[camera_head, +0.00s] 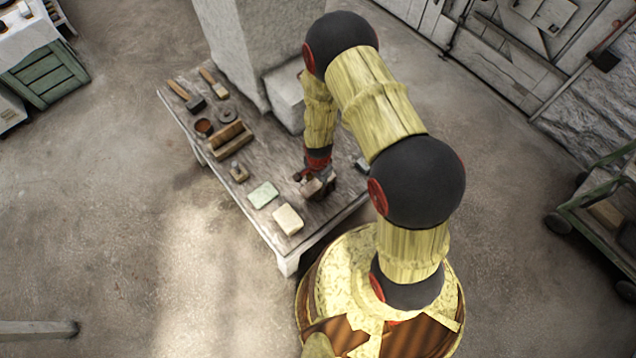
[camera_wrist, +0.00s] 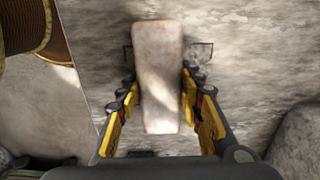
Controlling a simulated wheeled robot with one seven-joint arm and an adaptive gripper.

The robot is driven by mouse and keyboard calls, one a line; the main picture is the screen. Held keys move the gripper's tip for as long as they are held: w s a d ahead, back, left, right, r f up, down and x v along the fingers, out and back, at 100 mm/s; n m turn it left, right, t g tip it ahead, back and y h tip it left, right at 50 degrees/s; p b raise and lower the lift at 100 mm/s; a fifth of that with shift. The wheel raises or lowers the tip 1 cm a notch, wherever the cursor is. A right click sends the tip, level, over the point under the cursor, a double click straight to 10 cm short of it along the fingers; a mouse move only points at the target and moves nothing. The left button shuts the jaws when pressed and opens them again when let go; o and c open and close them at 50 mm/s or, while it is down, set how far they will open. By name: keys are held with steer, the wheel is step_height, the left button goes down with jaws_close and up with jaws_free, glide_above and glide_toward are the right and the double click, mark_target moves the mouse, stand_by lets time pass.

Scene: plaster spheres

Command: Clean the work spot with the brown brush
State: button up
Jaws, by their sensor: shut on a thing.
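My gripper (camera_head: 318,183) is low over the right part of the grey wooden table (camera_head: 329,208). In the wrist view my gripper (camera_wrist: 160,88) has its fingers on both sides of a pale brown oblong block (camera_wrist: 158,60), shut on it. This looks like the back of the brown brush, which also shows in the head view (camera_head: 312,188); its bristles are hidden. Beyond it, a dark thin outline with grey smudges (camera_wrist: 200,53) shows on the table top, probably the work spot, partly covered by the block. I cannot tell whether the block touches the table.
A small wooden block (camera_head: 239,173), a wooden tray (camera_head: 232,146), a reddish-brown pot (camera_head: 204,127) and handled tools (camera_head: 186,95) stand farther left. A pale stone block (camera_head: 285,98) stands behind.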

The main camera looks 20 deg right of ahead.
mark_target(309, 189)
steer(key=shift+s+a+p, duration=0.1)
steer(key=shift+s+a, duration=0.15)
steer(key=shift+a, duration=0.4)
steer(key=shift+s+a+p, duration=0.1)
steer(key=shift+s+a, duration=0.1)
steer(key=shift+a, duration=0.5)
steer(key=shift+s+a+p, duration=0.1)
steer(key=shift+s+a, duration=0.15)
steer(key=shift+a, duration=0.4)
steer(key=shift+d+r, duration=0.1)
steer(key=shift+w+d+r+p, duration=0.25)
steer(key=shift+d+r, duration=0.1)
steer(key=shift+d, duration=0.15)
steer(key=shift+w+d+r+p, duration=0.1)
steer(key=shift+d+r+p, duration=0.15)
steer(key=shift+d, duration=0.25)
steer(key=shift+f+b, duration=0.55)
steer(key=shift+f, duration=0.15)
steer(key=shift+w+d, duration=0.2)
steer(key=shift+d, duration=0.35)
steer(key=shift+w+d, duration=0.15)
steer(key=shift+d, duration=0.35)
